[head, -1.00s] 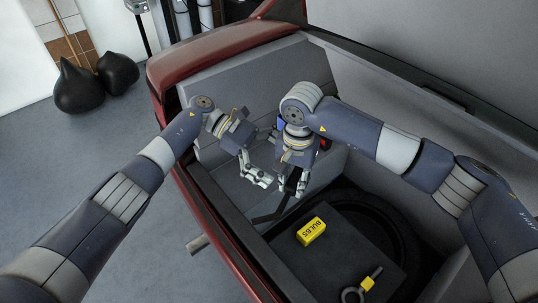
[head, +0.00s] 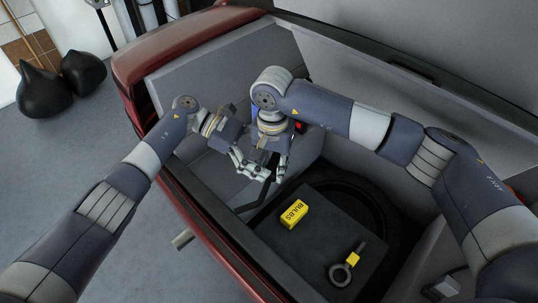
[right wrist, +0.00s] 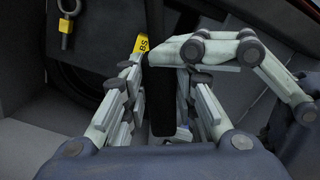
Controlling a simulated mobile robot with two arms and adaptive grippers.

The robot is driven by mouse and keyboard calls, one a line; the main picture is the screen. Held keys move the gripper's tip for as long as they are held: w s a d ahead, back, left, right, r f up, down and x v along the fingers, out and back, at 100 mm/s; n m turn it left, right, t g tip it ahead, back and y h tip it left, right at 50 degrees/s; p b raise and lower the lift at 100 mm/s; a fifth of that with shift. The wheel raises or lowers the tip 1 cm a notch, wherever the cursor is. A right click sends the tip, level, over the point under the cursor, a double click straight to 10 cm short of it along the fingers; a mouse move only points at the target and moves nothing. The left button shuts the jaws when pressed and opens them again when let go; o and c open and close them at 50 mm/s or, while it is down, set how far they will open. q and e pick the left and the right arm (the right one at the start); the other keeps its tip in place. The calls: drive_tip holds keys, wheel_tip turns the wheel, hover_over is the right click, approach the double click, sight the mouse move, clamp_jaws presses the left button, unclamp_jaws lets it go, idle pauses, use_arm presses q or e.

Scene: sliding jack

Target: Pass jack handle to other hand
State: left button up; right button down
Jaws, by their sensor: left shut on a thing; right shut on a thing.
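The jack handle (head: 264,193) is a thin dark bar with a bend, hanging below my two grippers over the open trunk. In the right wrist view its thick black part (right wrist: 160,95) stands upright between the fingers. My right gripper (head: 274,170) is shut on the handle, with its fingers on both sides of it. My left gripper (head: 256,173) comes from the left and is shut on the handle close to the right one. In the right wrist view the left gripper's fingers (right wrist: 196,50) reach across the top of the bar. Its exact contact is partly hidden.
A yellow bulbs box (head: 294,213) and a ring-ended bolt with a yellow tag (head: 343,270) lie on the dark trunk panel. A spare wheel well (head: 372,205) lies behind them. The red car body edge (head: 190,215) runs along the left.

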use_arm(q)
drive_tip(key=shift+s+d, duration=0.15)
drive_tip(key=shift+d, duration=0.05)
use_arm(e)
drive_tip(key=c, duration=1.2)
unclamp_jaws()
drive_tip(key=shift+w+a+r, duration=0.15)
drive_tip(key=shift+a+r, duration=0.05)
use_arm(q)
drive_tip(key=shift+a, duration=0.1)
use_arm(e)
wheel_tip(320, 180, up, 12)
